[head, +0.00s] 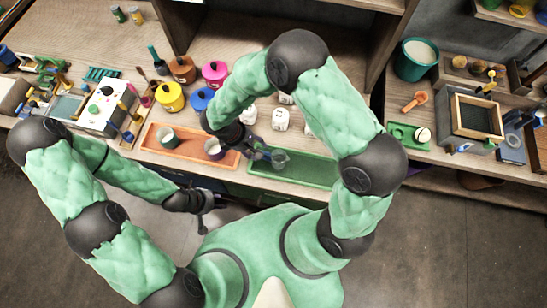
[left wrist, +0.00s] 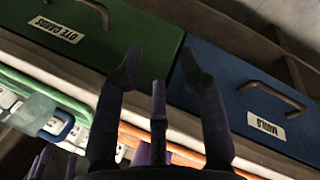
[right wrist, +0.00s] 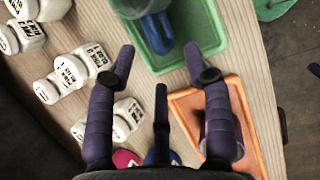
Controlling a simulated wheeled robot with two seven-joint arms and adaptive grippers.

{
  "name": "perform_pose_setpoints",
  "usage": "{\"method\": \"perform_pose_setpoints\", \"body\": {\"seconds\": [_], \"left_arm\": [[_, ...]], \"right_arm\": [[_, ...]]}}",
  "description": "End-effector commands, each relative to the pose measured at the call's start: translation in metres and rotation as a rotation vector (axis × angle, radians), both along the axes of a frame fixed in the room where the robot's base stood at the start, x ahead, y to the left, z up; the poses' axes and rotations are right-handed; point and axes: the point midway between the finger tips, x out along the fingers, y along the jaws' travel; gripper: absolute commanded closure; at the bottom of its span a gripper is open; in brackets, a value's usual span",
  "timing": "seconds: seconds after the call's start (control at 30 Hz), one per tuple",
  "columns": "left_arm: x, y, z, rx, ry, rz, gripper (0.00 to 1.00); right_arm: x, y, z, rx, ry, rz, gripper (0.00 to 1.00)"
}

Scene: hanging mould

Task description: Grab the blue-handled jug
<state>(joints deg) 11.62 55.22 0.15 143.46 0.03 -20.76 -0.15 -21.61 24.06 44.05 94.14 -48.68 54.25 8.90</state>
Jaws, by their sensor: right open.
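The blue-handled jug (head: 279,158), clear grey, stands in the green tray (head: 318,173) in the head view. In the right wrist view its blue handle (right wrist: 155,32) lies just beyond and between my spread fingertips. My right gripper (right wrist: 160,60) is open, with nothing between its fingers, close to the jug's handle side; it partly hides the jug in the head view. In the left wrist view the jug (left wrist: 45,120) shows beyond the drawer fronts at the left. My left gripper (head: 212,200) is open and empty, low in front of the drawers.
White labelled jars (right wrist: 68,72) stand behind the trays. Green (left wrist: 110,30) and blue (left wrist: 250,90) drawers sit below the counter edge.

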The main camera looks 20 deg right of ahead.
Motion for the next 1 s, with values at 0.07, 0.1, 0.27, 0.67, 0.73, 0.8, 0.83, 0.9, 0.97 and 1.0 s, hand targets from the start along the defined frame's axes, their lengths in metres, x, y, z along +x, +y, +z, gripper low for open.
{"method": "perform_pose_setpoints", "body": {"seconds": [0.07,0.1,0.27,0.67,0.73,0.8,0.83,0.9,0.97,1.0], "left_arm": [[0.0,0.0,-0.001,0.0,-0.001,0.0,0.6],[0.001,0.0,-0.001,0.0,-0.001,0.0,0.6],[0.0,0.0,-0.004,0.0,-0.001,0.0,0.6],[0.001,0.0,-0.008,0.0,-0.001,0.0,0.6],[0.001,0.0,-0.008,0.0,-0.001,0.0,0.6],[0.001,0.0,-0.008,0.0,-0.001,0.0,0.6],[0.001,0.0,-0.008,0.0,-0.001,0.0,0.6],[0.001,0.0,-0.008,0.0,-0.001,0.0,0.6],[0.0,0.0,-0.008,0.0,-0.001,0.0,0.6],[0.0,0.0,-0.008,0.0,-0.001,0.0,0.6]], "right_arm": [[0.0,-0.002,-0.004,0.0,0.0,-0.001,0.49],[-0.001,-0.003,-0.006,0.001,0.001,-0.002,0.49],[-0.001,-0.013,-0.024,0.0,0.005,-0.002,0.49],[-0.002,-0.025,-0.05,0.001,0.0,0.001,0.49],[-0.002,-0.024,-0.049,0.001,-0.001,0.0,0.49],[-0.002,-0.025,-0.049,0.001,-0.001,0.0,0.54],[-0.002,-0.024,-0.049,0.001,-0.001,0.0,0.63],[-0.002,-0.024,-0.049,0.001,-0.001,0.0,0.83],[-0.002,-0.024,-0.049,0.001,-0.001,0.0,1.0],[-0.002,-0.024,-0.049,0.001,-0.001,0.0,1.0]]}}
